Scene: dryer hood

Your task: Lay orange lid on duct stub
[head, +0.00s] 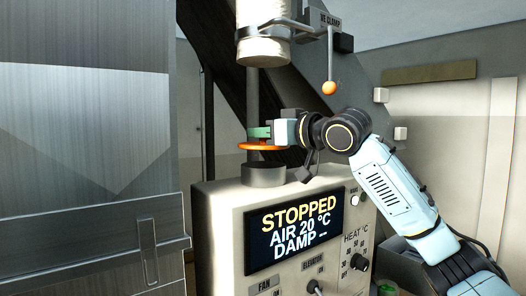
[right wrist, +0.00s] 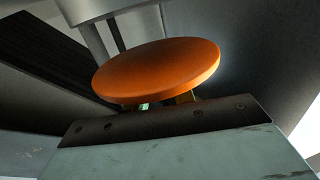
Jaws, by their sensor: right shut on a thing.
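The orange lid (head: 258,146) is a flat round disc, held about level above the duct stub (head: 263,175), a short grey cylinder on top of the control cabinet. A gap shows between lid and stub. My right gripper (head: 268,132) is shut on the lid from the right, at the green part on top of it. In the right wrist view the lid (right wrist: 157,70) fills the middle, and its broad face hides most of the fingertips. The stub cannot be made out there. My left gripper is not in view.
A large metal panel (head: 85,130) stands at left.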

